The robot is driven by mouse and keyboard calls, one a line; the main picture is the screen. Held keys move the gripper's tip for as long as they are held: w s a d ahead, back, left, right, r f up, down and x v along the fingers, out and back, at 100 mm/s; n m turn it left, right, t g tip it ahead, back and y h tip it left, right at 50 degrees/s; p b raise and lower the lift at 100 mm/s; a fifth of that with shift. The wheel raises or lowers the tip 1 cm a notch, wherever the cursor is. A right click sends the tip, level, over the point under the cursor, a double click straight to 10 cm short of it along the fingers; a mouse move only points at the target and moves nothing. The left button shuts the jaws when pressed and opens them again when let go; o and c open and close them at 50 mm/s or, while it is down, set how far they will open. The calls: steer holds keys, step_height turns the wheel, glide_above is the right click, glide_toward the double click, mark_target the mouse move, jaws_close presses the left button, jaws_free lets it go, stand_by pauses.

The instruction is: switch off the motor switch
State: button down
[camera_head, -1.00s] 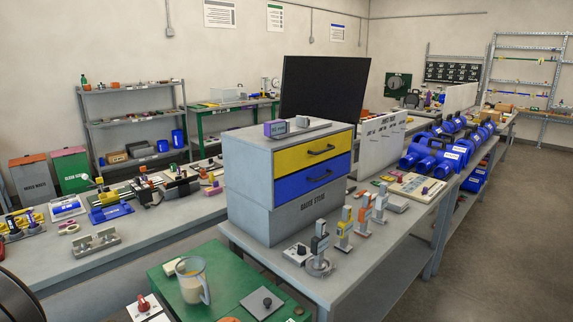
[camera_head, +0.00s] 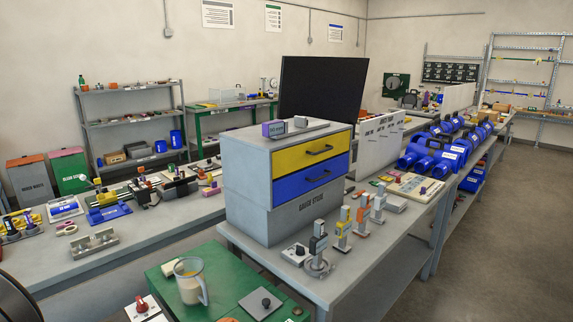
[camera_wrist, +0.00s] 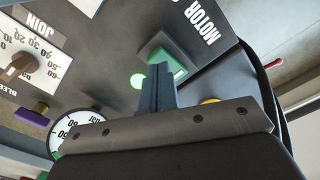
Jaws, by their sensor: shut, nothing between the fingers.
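In the wrist view, a dark panel carries the white label MOTOR (camera_wrist: 203,22). Beside the label is a green-framed switch (camera_wrist: 165,52), partly hidden behind my fingers. A lit green lamp (camera_wrist: 137,81) is to its left. My gripper (camera_wrist: 158,82) is shut and empty, with its fingertips over the near side of the switch. I cannot tell whether they touch it or which way the switch is set. In the head view I cannot make out the motor switch or my gripper.
In the wrist view, a dial with a brown knob (camera_wrist: 18,66), a purple part (camera_wrist: 31,117) and a round gauge (camera_wrist: 72,130) lie left. A yellow part (camera_wrist: 210,101) shows beside my fingers. In the head view, a jug (camera_head: 190,282) stands on a green surface.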

steer(key=shift+f, duration=1.05)
stand_by(0.5)
steer(key=shift+r, duration=3.55)
steer(key=shift+f, duration=0.1)
step_height(320, 180, down, 7)
steer(key=shift+r, duration=0.1)
steer(key=shift+r, duration=0.1)
